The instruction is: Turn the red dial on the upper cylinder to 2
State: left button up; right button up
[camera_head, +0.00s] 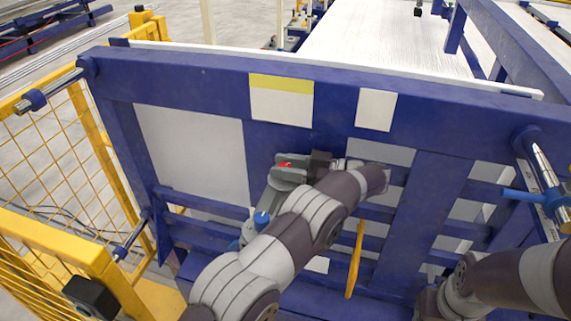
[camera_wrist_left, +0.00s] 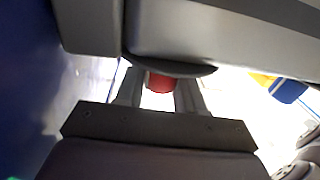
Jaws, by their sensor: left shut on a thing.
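The red dial (camera_head: 284,164) shows as a small red spot on the grey upper cylinder (camera_head: 290,175), in front of the blue frame in the head view. My left gripper (camera_head: 303,166) reaches it from the right and partly covers it. In the left wrist view, the gripper's two fingers (camera_wrist_left: 160,88) are shut on the red dial (camera_wrist_left: 160,81), one on each side. The grey body of the cylinder (camera_wrist_left: 220,35) fills the top of that view. The dial's markings cannot be read. My right arm shows at the lower right of the head view, but its gripper is not visible.
A blue frame (camera_head: 420,230) with white panels stands behind the cylinder. A blue cap (camera_head: 262,218) sits below left of the dial. A yellow bar (camera_head: 355,262) hangs to the right of my left arm. A yellow mesh fence (camera_head: 60,165) stands at left.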

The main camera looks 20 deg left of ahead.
dwell(0.3)
pick_arm(q)
jog(key=o, duration=0.9)
jog(key=shift+a, duration=0.1)
jog(key=shift+o, duration=0.2)
